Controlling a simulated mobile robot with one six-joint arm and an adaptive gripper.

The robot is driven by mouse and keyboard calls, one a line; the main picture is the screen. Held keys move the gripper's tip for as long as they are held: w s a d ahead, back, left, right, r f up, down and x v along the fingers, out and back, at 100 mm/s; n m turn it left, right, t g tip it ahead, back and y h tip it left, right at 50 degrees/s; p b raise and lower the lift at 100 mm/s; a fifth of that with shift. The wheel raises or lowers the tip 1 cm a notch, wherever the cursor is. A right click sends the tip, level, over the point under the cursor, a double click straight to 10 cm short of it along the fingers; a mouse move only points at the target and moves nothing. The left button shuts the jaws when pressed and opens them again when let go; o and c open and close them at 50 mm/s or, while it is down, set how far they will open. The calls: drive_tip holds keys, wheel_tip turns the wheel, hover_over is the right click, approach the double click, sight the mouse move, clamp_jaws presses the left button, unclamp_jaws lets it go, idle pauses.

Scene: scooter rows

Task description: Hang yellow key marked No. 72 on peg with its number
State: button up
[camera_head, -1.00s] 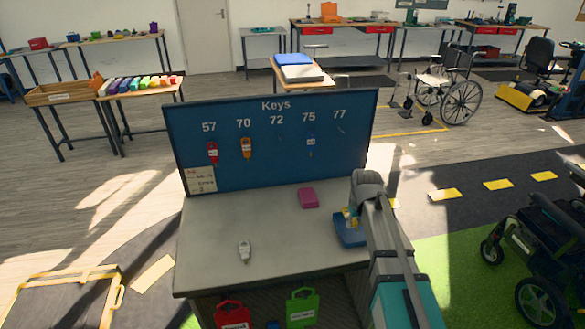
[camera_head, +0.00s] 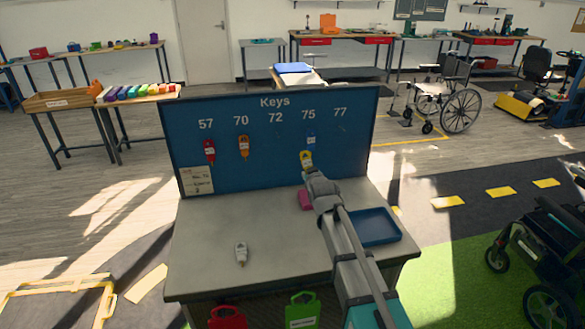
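The blue key board (camera_head: 240,174) stands at the back of the bench, with pegs under the numbers 57, 70, 72, 75 and 77. The yellow key (camera_head: 306,159) is at the tip of my gripper (camera_head: 309,171), in front of the board below 75. The gripper appears shut on it, though its fingers are small and partly hidden. The number on the key is too small to read. The peg under 72 (camera_head: 276,118) has no key on it. A blue key (camera_head: 310,138) hangs under 75, just above the yellow key in the picture.
A red key (camera_head: 209,150) hangs under 57 and an orange key (camera_head: 243,146) under 70. A pink block (camera_head: 305,199) lies beside my gripper. A blue tray (camera_head: 376,226) stands at the bench's right, and a grey key (camera_head: 241,254) lies front left.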

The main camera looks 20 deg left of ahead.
drive_tip(key=a+r+n+t+y+b, duration=0.1)
drive_tip(key=a+r+t+y+b, duration=0.1)
drive_tip(key=a, duration=0.3)
drive_tip(key=shift+s+a+r+y, duration=0.25)
drive_tip(key=shift+a+r+y, duration=0.15)
drive_tip(key=shift+r, duration=0.1)
drive_tip(key=shift+a+f, duration=0.1)
drive_tip(key=shift+a, duration=0.1)
drive_tip(key=shift+s+a+r+t+y+b, duration=0.3)
drive_tip(key=shift+a+r+t+b, duration=0.05)
drive_tip(key=shift+a+r+t, duration=0.35)
drive_tip(key=shift+d, duration=0.1)
drive_tip(key=shift+w+f, duration=0.1)
drive_tip(key=shift+w, duration=0.1)
